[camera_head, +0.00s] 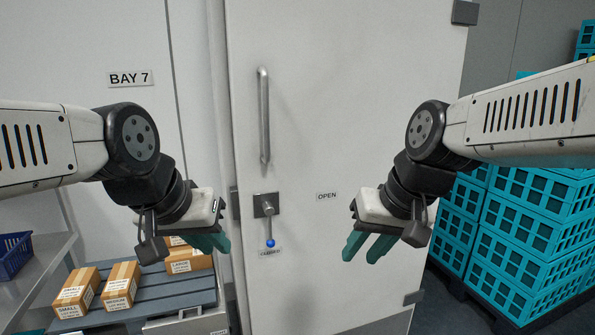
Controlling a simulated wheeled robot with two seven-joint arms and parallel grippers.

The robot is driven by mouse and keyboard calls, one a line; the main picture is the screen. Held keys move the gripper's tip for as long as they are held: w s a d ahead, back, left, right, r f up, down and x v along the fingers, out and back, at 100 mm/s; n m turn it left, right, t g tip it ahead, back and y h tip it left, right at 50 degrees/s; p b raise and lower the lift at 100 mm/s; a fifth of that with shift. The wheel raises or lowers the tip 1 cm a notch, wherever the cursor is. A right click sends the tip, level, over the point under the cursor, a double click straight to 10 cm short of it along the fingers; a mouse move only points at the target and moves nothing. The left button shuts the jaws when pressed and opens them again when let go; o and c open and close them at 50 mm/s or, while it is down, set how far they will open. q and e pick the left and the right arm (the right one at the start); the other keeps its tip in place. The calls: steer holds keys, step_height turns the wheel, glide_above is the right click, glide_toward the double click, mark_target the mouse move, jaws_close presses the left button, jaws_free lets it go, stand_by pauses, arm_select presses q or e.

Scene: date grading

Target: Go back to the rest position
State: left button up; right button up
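My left gripper (211,244), with teal fingertips, hangs in front of the left edge of a white door. Its two fingers overlap from this angle, so I cannot tell if they are apart. My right gripper (367,248) hangs in front of the door's right half. Its teal fingers are apart with nothing between them. Both arms come in from the sides at about the same height, with the fingers pointing down and inward. I see nothing held in either gripper.
The white door (320,120) has a long handle (264,115) and a blue-tipped lever (270,243). Cardboard boxes (120,284) lie on a grey-blue slatted pallet (150,308) at lower left. A blue basket (14,256) sits on a shelf. Teal crates (530,215) stand stacked at right.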

steer(key=shift+s+d+r+t+h, duration=0.2)
steer(key=shift+s+d+r+t, duration=0.1)
steer(key=shift+d+r+t, duration=0.35)
steer(key=shift+s+d+r+t+h, duration=0.25)
steer(key=shift+d+r+t, duration=0.2)
steer(key=shift+d, duration=0.3)
